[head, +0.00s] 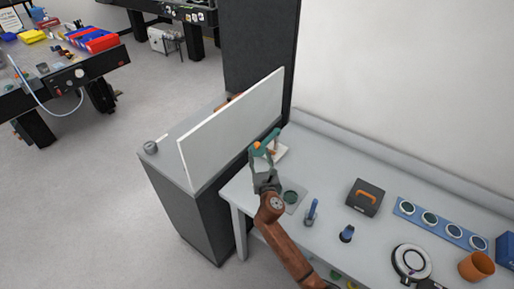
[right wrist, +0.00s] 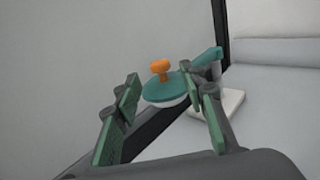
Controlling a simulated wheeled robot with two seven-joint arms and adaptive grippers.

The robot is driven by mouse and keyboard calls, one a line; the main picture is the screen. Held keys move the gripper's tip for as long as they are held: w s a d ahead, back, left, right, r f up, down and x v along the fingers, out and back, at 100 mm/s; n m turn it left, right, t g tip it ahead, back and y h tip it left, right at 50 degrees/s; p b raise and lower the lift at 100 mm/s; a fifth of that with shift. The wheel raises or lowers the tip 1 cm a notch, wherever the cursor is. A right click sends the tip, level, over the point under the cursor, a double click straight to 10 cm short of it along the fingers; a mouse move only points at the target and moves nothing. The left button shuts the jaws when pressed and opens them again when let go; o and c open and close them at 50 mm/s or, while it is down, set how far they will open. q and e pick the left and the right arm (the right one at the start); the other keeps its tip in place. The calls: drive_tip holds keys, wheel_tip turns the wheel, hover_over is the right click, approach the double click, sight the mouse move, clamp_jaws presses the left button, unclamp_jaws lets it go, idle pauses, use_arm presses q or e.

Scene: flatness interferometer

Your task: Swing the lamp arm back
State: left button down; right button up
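The lamp has a teal arm (head: 271,137) and a round teal head with an orange knob. It stands on a pale square base (head: 281,153) at the left end of the bench, close to a white upright panel. In the right wrist view the lamp head (right wrist: 163,90) shows between my finger pads, and the arm (right wrist: 207,58) runs off to the right behind one finger. My right gripper (head: 262,160) is open around the lamp head, with a gap at the left finger. Contact at the right finger is unclear. My left gripper is out of view.
The white panel (head: 232,125) stands on a grey cabinet beside the lamp. On the bench are a dark case with an orange handle (head: 366,197), a blue rack of round discs (head: 440,223), a ring-shaped device (head: 411,262) and a brown cup (head: 476,266).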

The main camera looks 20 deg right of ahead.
sight(258, 147)
drive_tip(key=w, duration=0.2)
drive_tip(key=w+b, duration=0.1)
drive_tip(key=w, duration=0.3)
drive_tip(key=shift+w+d, duration=0.15)
drive_tip(key=shift+d, duration=0.25)
drive_tip(key=shift+c, duration=0.6)
clamp_jaws()
